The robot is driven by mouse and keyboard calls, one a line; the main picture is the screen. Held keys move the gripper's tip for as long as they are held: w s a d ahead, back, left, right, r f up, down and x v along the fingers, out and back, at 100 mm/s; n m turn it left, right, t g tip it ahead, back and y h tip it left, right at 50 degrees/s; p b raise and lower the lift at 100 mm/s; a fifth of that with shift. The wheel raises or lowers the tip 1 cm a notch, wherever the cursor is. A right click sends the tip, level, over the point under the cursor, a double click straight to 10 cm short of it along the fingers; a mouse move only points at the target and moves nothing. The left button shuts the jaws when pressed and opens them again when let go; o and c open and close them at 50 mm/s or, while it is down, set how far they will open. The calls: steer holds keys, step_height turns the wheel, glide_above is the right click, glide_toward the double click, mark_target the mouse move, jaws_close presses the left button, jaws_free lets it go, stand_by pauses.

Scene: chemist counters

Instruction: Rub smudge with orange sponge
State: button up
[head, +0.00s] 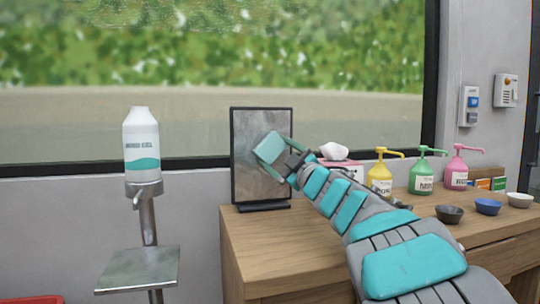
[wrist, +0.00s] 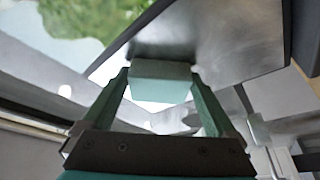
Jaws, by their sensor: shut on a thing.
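My gripper (head: 272,153) is in front of an upright, dark-framed panel (head: 246,170) with a grey, mottled surface. In the wrist view, my gripper (wrist: 159,82) is shut on a pale teal block (wrist: 160,72) that looks like a sponge. No orange sponge shows in either view. The panel (wrist: 235,50) is close beyond the block, and I cannot tell whether they touch. A darker patch shows on the panel around the block; I cannot tell smudge from reflection or shadow. My gripper and the block hide part of the panel in the head view.
The panel stands on a wooden counter (head: 255,240). Yellow (head: 380,180), green (head: 423,177) and pink (head: 457,174) pump bottles, a tissue box (head: 347,170) and small bowls (head: 488,206) are to the right. A hand gel bottle (head: 141,150) on a stand is left.

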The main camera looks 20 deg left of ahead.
mark_target(245, 149)
steer(key=shift+w+d, duration=0.5)
steer(key=shift+d, duration=0.25)
steer(key=shift+w+d, duration=0.45)
steer(key=shift+d, duration=0.3)
steer(key=shift+s+a+b, duration=0.25)
steer(key=shift+s+a, duration=0.65)
steer(key=shift+a, duration=0.55)
steer(key=shift+s+a+b, duration=0.3)
steer(key=shift+s+a, duration=0.65)
steer(key=shift+a, duration=0.5)
steer(key=shift+s+a+b, duration=0.25)
steer(key=shift+s+a, duration=0.65)
steer(key=shift+a, duration=0.55)
steer(key=shift+d, duration=0.1)
steer(key=shift+s+d, duration=0.5)
steer(key=shift+s, duration=0.35)
steer(key=shift+s+d, duration=0.5)
steer(key=shift+s, duration=0.35)
steer(key=shift+s+d, duration=0.5)
steer(key=shift+s, duration=0.35)
steer(key=shift+s+d, duration=0.4)
steer(key=shift+s, duration=0.25)
steer(key=shift+s+d, duration=0.4)
steer(key=shift+s, duration=0.2)
